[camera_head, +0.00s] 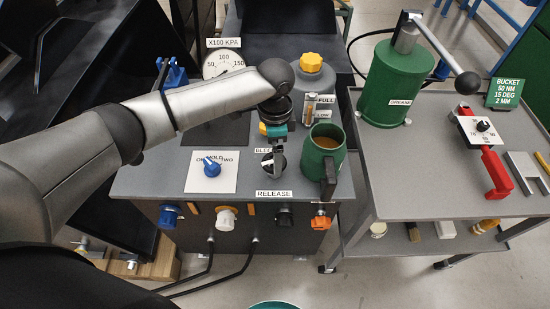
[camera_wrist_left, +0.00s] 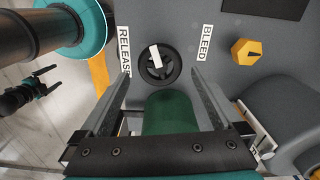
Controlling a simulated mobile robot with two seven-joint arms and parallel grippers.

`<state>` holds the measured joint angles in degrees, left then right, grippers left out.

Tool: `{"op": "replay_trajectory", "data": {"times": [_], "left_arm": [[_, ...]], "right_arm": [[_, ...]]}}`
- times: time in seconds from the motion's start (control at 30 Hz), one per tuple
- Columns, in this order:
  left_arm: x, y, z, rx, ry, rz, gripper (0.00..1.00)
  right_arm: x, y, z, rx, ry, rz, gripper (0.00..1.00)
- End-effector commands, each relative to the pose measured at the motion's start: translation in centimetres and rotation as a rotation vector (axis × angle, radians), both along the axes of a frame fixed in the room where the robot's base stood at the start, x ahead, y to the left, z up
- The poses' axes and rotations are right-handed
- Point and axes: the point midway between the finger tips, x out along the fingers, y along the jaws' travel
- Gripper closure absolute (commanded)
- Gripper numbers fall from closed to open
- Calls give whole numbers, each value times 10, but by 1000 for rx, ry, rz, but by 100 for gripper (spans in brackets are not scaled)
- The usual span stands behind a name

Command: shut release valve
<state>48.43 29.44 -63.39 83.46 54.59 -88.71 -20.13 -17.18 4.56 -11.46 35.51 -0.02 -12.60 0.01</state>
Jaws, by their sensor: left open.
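The release valve is a small dark round handwheel with a white bar across it. In the left wrist view the release valve (camera_wrist_left: 157,66) lies between the RELEASE and BLEED labels. In the head view the release valve (camera_head: 268,167) is partly hidden under my left gripper (camera_head: 273,148). My left gripper (camera_wrist_left: 160,78) is open and empty, pointing down at the valve. Its two fingers show on either side of the wheel's lower edge; I cannot tell whether they reach down around it. My right gripper (camera_wrist_left: 46,81) appears at the far left of the wrist view, open and away from the panel.
A green mug (camera_head: 324,160) of brown liquid stands close right of the valve. A yellow bleed knob (camera_wrist_left: 246,51) is just beyond it. A blue selector knob (camera_head: 212,167) is to the left. A green grease pot (camera_head: 393,85) stands on the right cart (camera_head: 420,185).

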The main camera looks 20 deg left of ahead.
Motion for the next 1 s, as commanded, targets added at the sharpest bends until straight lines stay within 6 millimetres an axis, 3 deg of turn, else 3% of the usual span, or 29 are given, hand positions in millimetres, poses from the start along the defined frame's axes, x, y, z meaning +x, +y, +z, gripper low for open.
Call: {"op": "replay_trajectory", "data": {"times": [0.2, 0.53, 1.0], "left_arm": [[0, 0, -24, 1, 0, 1, 0], [0, 0, -26, 0, 0, 0, 0], [0, 0, -26, 0, 0, 0, 52]], "right_arm": [[0, 0, -6, 0, 0, 0, 6], [0, 0, -6, 0, 0, -1, 6], [0, 0, -6, 0, 0, -1, 6]]}}
